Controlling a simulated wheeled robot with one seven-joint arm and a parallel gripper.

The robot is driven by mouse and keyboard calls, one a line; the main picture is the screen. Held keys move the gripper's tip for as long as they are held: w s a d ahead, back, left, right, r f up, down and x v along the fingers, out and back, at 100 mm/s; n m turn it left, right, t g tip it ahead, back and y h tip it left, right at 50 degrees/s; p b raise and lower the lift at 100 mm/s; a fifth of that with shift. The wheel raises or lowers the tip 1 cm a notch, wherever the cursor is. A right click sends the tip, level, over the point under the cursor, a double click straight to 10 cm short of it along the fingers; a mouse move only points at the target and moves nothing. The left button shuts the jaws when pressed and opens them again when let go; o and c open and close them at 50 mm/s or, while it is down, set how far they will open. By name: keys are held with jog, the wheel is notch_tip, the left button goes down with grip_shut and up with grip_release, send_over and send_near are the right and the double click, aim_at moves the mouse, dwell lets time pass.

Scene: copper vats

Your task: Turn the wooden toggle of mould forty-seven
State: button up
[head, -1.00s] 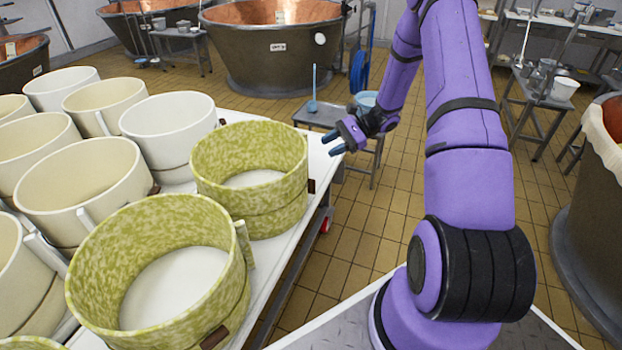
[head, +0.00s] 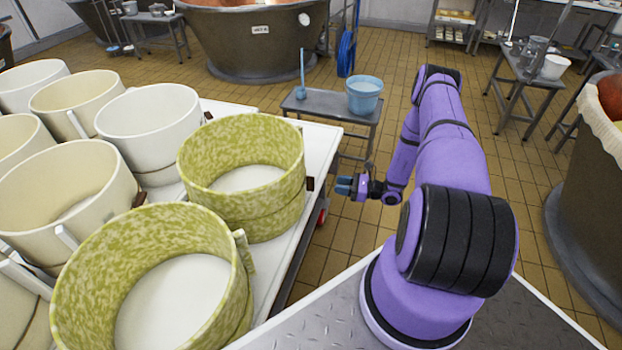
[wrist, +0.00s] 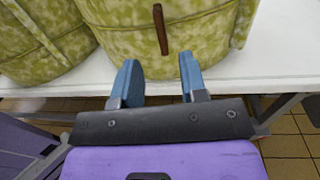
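Two green speckled moulds stand at the right edge of the white table. The farther mould (head: 243,203) has a small brown wooden toggle (head: 309,184) on its right side. In the wrist view this toggle (wrist: 161,30) is a narrow, slightly tilted upright bar on the mould wall (wrist: 120,38). My gripper (head: 344,185) is beside the table, just right of that toggle. In the wrist view my gripper (wrist: 160,80) is open and empty, its blue fingers pointing at the mould with the toggle between and beyond them, apart from it. I can read no mould number.
The nearer green mould (head: 95,275) also shows at left in the wrist view (wrist: 35,40). Several cream moulds (head: 70,190) fill the left of the table (head: 322,148). A small grey bench with a blue bucket (head: 364,95) stands behind my gripper. Tiled floor (head: 335,255) is clear right of the table.

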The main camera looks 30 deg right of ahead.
aim_at(313, 191)
jog(key=x, duration=1)
jog(key=shift+w+a, duration=0.2)
grip_shut()
